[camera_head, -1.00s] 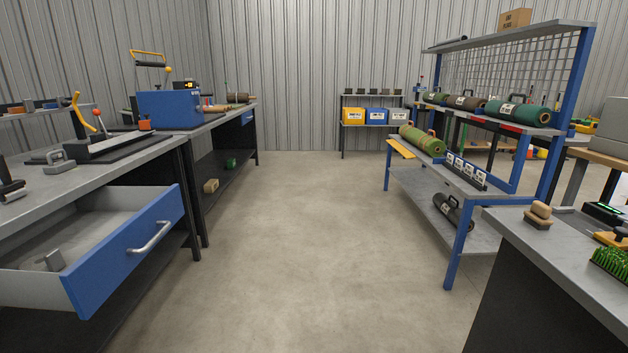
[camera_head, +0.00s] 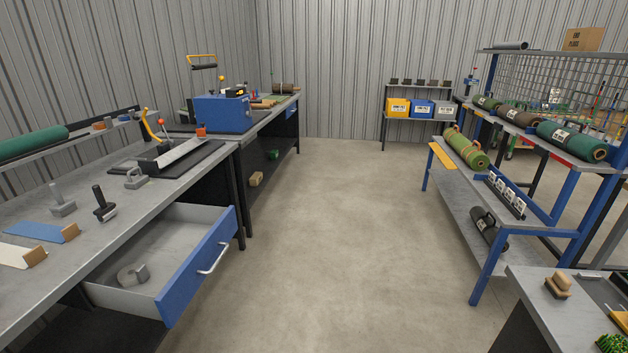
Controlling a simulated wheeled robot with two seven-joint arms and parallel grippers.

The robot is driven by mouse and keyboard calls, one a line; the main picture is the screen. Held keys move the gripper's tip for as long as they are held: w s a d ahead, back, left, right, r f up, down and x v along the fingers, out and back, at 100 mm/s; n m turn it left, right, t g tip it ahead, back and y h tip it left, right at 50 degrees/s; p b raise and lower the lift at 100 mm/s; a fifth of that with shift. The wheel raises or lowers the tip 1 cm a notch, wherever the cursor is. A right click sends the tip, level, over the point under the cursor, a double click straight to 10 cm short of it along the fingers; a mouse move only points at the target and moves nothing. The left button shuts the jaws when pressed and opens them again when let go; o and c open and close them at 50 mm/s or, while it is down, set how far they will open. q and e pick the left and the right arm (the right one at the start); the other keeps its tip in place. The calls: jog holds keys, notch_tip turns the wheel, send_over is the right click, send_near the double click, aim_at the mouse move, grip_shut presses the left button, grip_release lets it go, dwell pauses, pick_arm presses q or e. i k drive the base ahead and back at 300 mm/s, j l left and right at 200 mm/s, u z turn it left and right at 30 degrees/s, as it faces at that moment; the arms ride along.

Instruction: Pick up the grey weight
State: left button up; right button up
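A grey block with a loop handle (camera_head: 137,178) stands on the left workbench (camera_head: 100,235), at the near side of a dark mat. Another grey block with an upright stem (camera_head: 62,207) stands further left on the same bench. A third grey piece, rounded with a notch (camera_head: 133,274), lies inside the open drawer (camera_head: 165,250) under the bench. I cannot tell from its look alone which one is the grey weight. Neither of my grippers is in view.
The blue-fronted drawer sticks out into the aisle. A black-handled tool (camera_head: 103,205) and a blue strip (camera_head: 42,231) lie on the bench. A blue-framed rack (camera_head: 480,190) with turf rolls stands at right. The concrete floor (camera_head: 340,230) between is clear.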

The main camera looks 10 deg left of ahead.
aim_at(137, 182)
jog(key=u, duration=1.45)
jog(key=i+l, duration=0.25)
jog(key=l, duration=0.2)
jog(key=i+l+u, duration=0.15)
jog(key=l, duration=0.3)
jog(key=i+l, duration=0.35)
jog(key=l, duration=0.15)
jog(key=i+l+u, duration=0.15)
jog(key=l, duration=0.3)
jog(key=i+l, duration=0.3)
jog(key=l, duration=0.2)
jog(key=i+l+u, duration=0.15)
jog(key=l, duration=0.35)
jog(key=i+l, duration=0.25)
jog(key=l, duration=0.3)
jog(key=i+l+u, duration=0.1)
jog(key=l, duration=0.4)
jog(key=i, duration=0.05)
